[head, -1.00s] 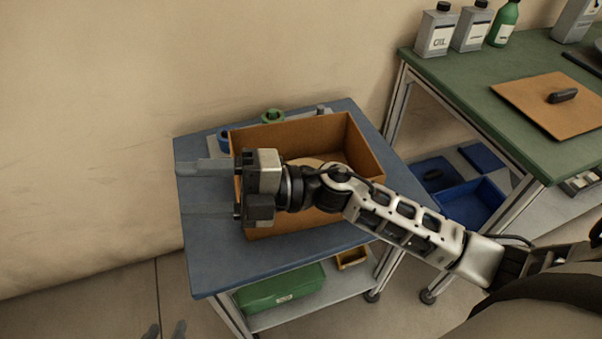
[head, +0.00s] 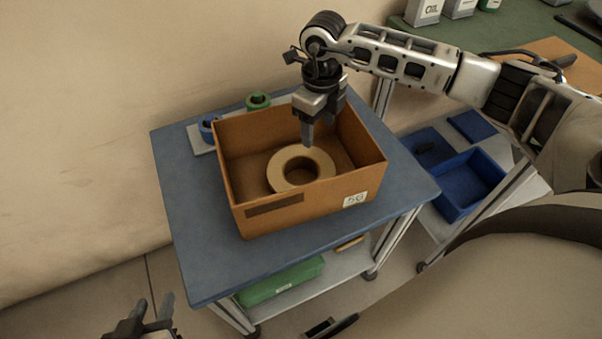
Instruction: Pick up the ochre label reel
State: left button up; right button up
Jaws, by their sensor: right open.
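The ochre label reel (head: 278,173), a wide tan ring with a round hole, lies flat inside the open brown cardboard box (head: 312,207). My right gripper (head: 307,146) is open and points down over the box, with its fingertips above the reel's far side. The fingers overlap in this view, so the gap between them is hidden, and I cannot tell their exact height over the reel. My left gripper (head: 154,307) is at the bottom left edge, open and empty, away from the cart.
The box stands on a blue-topped cart (head: 190,240). Behind it a blue reel (head: 208,128) and a green reel (head: 258,102) sit on a grey holder. The box walls surround the ochre reel. A green workbench (head: 490,32) and blue bins (head: 468,185) are at the right.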

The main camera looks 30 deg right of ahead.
aim_at(316, 154)
jog(key=f, duration=0.8)
jog(key=shift+w+f, duration=0.2)
jog(key=shift+f, duration=0.1)
jog(key=shift+r, duration=0.1)
grip_shut()
